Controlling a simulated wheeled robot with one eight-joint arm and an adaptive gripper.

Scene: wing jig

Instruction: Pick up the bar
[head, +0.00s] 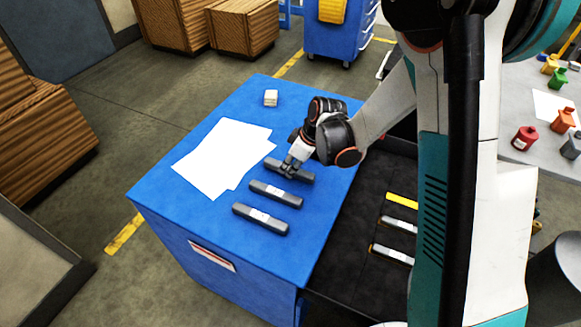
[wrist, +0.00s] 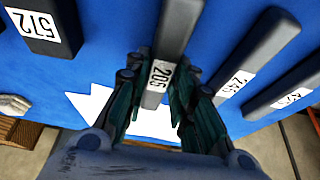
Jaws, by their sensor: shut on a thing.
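In the wrist view the fingers (wrist: 155,92) sit on both sides of this bar (wrist: 172,35), which has a white label reading 206. I cannot tell whether the bar touches the top or is slightly raised. Two more grey bars lie nearer the front, a middle one (head: 276,195) and a front one (head: 260,219). A label reading 245 shows on the bar beside mine in the wrist view (wrist: 258,48).
Another bar labelled 572 (wrist: 45,20) lies left in the wrist view. White sheets (head: 215,160) and a small pale stack (head: 271,97) lie on the blue cabinet (head: 160,200).

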